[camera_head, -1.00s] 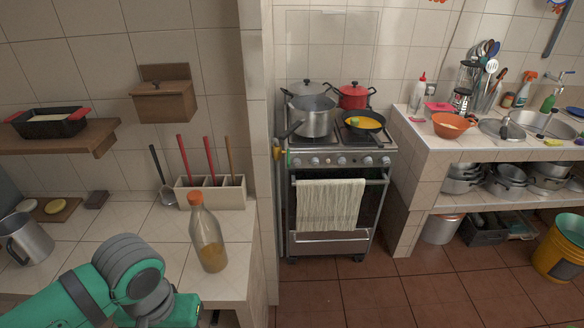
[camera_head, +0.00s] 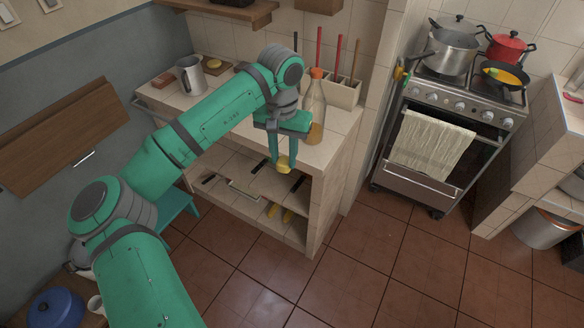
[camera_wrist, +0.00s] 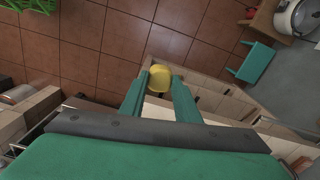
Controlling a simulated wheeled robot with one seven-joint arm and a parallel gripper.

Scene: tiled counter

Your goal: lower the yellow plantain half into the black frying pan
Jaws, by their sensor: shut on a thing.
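The yellow plantain half (camera_head: 284,165) is held between the fingertips of my gripper (camera_head: 279,160), which is shut on it. They are in the air in front of the tiled counter's open shelves, well to the left of the stove. The wrist view also shows the plantain half (camera_wrist: 165,78) between the two green fingers. The black frying pan (camera_head: 503,77) sits on the stove's right front side, at the upper right of the head view. Something yellow and green lies in it. The pan is not seen in the wrist view.
The stove (camera_head: 450,110) also bears a grey pot (camera_head: 450,52) and a red pot (camera_head: 508,48). A bottle with an orange cap (camera_head: 314,105) stands on the counter close behind my gripper. A wall end separates counter and stove. The tiled floor (camera_head: 370,265) in front is clear.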

